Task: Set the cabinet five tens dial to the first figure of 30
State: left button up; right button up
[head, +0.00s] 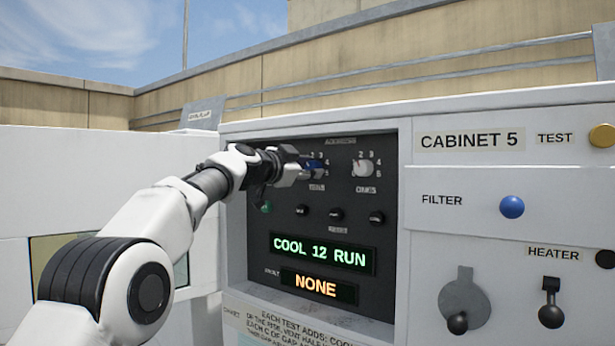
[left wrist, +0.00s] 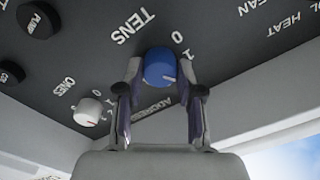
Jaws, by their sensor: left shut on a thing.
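Cabinet 5 has a dark recessed panel (head: 255,235) with two dials under an address label. The blue tens dial (head: 315,164) is partly hidden by my left gripper (head: 299,171) in the head view. In the left wrist view the blue dial (left wrist: 159,66) sits between the two fingers of my left gripper (left wrist: 161,90), which is shut on it. Figures 0 and 1 show beside the dial there; which figure it points to I cannot tell. The white ones dial (head: 363,168) is to the right, and it also shows in the left wrist view (left wrist: 88,112). My right gripper is not in view.
Below the dials are several small knobs (head: 336,214), a green display (head: 320,253) reading COOL 12 RUN and an amber one (head: 317,286) reading NONE. A blue filter button (head: 512,207) and a dark lever (head: 551,302) are to the right. The recess has raised edges.

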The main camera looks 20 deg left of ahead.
pick_arm(q)
jog(key=m, duration=0.1)
jog(key=m+b, duration=0.1)
jog(key=shift+s+a+r+m, duration=0.1)
jog(key=shift+a+r+m, duration=0.05)
jog(key=shift+r+m, duration=0.2)
jog(key=m, duration=0.2)
jog(key=shift+r+m, duration=0.1)
jog(key=shift+m, duration=0.25)
jog(key=m, duration=0.5)
jog(key=shift+w+m, duration=0.25)
jog(key=shift+m, duration=0.15)
jog(key=shift+a, duration=0.1)
jog(key=o, duration=1.1)
jog(key=shift+w, duration=0.1)
jog(key=shift+o, duration=0.2)
